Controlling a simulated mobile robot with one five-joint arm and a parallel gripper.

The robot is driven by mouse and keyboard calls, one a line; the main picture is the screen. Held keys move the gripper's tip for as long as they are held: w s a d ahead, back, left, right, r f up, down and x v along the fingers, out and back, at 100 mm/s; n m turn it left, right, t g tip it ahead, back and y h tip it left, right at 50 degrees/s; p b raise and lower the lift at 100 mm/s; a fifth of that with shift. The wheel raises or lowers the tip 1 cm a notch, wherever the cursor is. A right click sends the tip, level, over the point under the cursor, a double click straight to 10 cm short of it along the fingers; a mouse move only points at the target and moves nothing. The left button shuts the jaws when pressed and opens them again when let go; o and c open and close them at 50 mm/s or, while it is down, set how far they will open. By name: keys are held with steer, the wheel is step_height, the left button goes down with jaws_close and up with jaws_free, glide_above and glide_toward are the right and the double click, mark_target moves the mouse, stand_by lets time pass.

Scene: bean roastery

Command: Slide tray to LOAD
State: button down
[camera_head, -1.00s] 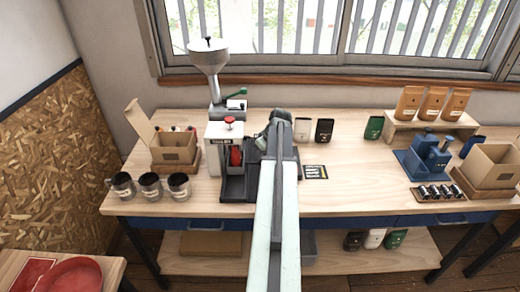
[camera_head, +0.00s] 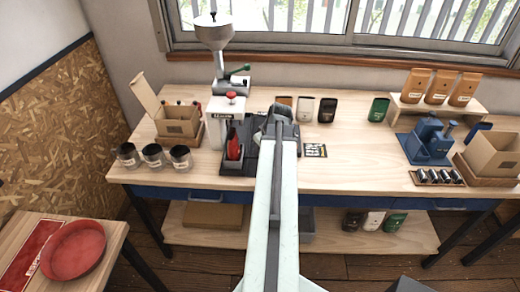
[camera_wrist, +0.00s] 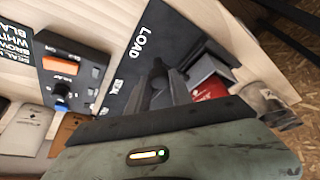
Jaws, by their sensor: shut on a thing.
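In the wrist view the dark plate with the white word LOAD (camera_wrist: 141,42) lies under my gripper (camera_wrist: 168,88). The fingers are shut on a dark upright part, seemingly the tray's handle; finger and handle are hard to tell apart. A red part (camera_wrist: 210,88) sits beside it. In the head view my arm hides most of my gripper (camera_head: 280,112).
Several jars (camera_head: 153,156) and an open carton (camera_head: 178,122) stand left of the machine. Pouches (camera_head: 305,109) stand behind, right of my arm.

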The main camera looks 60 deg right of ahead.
steer(key=shift+s+a+f, duration=0.1)
steer(key=shift+s+a, duration=0.1)
steer(key=c, duration=1.1)
jaws_free()
steer(key=shift+c, duration=0.2)
steer(key=shift+r, duration=0.35)
steer(key=p+v, duration=0.7)
steer(key=shift+s, duration=0.1)
